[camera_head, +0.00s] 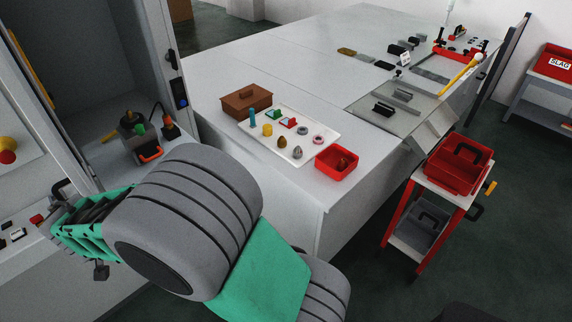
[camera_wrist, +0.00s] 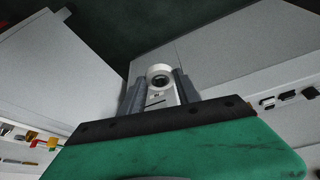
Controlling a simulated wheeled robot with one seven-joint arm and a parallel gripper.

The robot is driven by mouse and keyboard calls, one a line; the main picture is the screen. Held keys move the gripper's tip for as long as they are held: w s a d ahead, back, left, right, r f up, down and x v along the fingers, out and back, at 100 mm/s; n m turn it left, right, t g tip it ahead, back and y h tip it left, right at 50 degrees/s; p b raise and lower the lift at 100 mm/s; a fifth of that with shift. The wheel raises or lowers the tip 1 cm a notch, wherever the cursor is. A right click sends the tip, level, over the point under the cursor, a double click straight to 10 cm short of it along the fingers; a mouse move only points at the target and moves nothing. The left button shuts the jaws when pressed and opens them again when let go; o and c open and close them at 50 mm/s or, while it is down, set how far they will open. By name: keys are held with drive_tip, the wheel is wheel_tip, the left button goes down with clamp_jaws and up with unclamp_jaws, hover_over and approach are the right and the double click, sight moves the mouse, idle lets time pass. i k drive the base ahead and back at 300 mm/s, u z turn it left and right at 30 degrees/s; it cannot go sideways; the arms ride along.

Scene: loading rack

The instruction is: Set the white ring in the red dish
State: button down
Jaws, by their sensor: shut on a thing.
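My gripper (camera_wrist: 160,88) is shut on the white ring (camera_wrist: 160,68), which shows as a pale round rim with a dark centre between the two grey fingers in the wrist view. In the head view my gripper (camera_head: 62,226) is at the lower left, by the grey cabinet and well away from the tabletop; the ring cannot be made out there. The red dish (camera_head: 325,168) is a square, open-topped dish near the table's front edge, right of the white tray. A small brownish thing lies in it.
The white tray (camera_head: 283,152) holds several small pieces, including a grey ring (camera_head: 302,129) and a pinkish ring (camera_head: 318,139). A brown box (camera_head: 246,99) stands behind it. A red-framed cart (camera_head: 440,185) with a red bin stands right of the table.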

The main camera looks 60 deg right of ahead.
sight(331, 163)
drive_tip(key=z, duration=2.1)
drive_tip(key=k, duration=0.35)
drive_tip(key=u, duration=0.7)
drive_tip(key=i, duration=1.65)
